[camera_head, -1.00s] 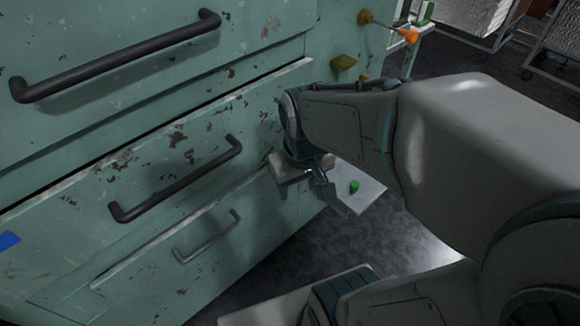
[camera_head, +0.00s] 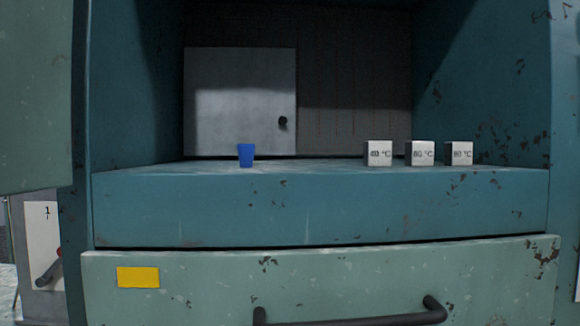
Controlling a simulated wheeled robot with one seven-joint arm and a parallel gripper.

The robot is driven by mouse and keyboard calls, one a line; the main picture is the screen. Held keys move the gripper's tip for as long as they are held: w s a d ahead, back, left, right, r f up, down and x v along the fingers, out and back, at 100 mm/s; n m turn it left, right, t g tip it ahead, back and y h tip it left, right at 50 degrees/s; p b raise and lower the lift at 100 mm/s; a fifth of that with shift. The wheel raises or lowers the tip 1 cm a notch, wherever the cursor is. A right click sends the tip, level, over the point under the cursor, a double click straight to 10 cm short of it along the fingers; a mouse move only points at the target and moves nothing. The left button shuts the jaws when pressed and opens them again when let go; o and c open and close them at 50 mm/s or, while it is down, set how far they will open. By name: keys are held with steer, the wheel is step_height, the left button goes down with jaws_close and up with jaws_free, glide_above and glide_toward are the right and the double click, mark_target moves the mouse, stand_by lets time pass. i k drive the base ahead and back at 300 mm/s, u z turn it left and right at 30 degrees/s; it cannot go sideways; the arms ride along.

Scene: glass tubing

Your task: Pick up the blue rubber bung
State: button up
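The blue rubber bung (camera_head: 246,156) stands upright on the teal shelf (camera_head: 320,205) inside an open compartment of the cabinet, left of the middle and near the shelf's front edge. It is a small tapered piece, wider at the top. Nothing touches it from the sides. My gripper and arm are not in the current view, so their place relative to the bung does not show.
Several small white blocks stand right of the bung, marked in °C, among them a 40 °C block (camera_head: 379,153). A grey panel with a knob (camera_head: 240,100) is behind. Below is a drawer with a yellow label (camera_head: 138,277) and dark handle (camera_head: 350,318).

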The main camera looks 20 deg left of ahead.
mark_target(245, 151)
steer(key=u, duration=0.55)
steer(key=k, duration=0.35)
steer(key=u, duration=0.6)
steer(key=i, duration=0.35)
steer(key=z, duration=1.8)
steer(key=k, duration=0.85)
steer(key=u, duration=1.35)
steer(key=i, duration=0.5)
steer(key=z, duration=0.05)
